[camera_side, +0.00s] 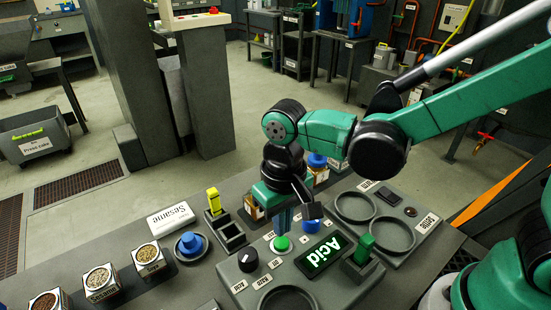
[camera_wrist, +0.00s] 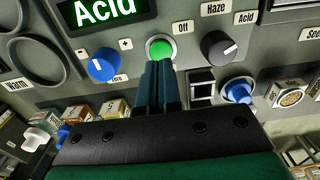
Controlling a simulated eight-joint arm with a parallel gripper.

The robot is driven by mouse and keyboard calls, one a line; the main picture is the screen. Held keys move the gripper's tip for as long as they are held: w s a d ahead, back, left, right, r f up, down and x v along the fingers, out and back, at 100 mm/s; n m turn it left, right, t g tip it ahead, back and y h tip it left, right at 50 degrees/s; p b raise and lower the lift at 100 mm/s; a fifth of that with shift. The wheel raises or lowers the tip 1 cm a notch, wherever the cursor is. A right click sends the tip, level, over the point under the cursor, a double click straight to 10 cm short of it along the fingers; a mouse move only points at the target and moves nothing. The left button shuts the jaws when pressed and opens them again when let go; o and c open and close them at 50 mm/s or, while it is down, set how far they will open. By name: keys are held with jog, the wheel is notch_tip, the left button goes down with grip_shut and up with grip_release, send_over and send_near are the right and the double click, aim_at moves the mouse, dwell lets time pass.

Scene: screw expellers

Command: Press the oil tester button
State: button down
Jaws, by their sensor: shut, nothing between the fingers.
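The oil tester (camera_side: 228,275) is a grey panel on the bench with a lit display reading "Acid" (camera_side: 320,256). Its round green button (camera_side: 281,243) sits left of the display in the side view; it also shows in the wrist view (camera_wrist: 160,47). My gripper (camera_side: 282,232) points down with its blue fingers closed together and empty. In the wrist view the fingertips (camera_wrist: 160,64) overlap the near edge of the button's pale ring. I cannot tell whether they touch it.
A blue knob (camera_wrist: 103,65) and a black knob (camera_wrist: 219,46) flank the button closely. A green block (camera_side: 363,248) stands right of the display. Bottles, a blue-capped item (camera_side: 190,244) and seed boxes (camera_side: 101,281) crowd the bench behind and left.

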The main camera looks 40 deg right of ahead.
aim_at(281, 241)
jog(key=shift+f, duration=1.25)
jog(key=shift+f, duration=0.85)
jog(key=shift+r, duration=0.1)
jog(key=shift+r, duration=4.2)
jog(key=d+r+t, duration=0.2)
jog(key=d+t, duration=0.5)
jog(key=d, duration=0.6)
jog(key=shift+s+r, duration=0.25)
jog(key=shift+s, duration=0.15)
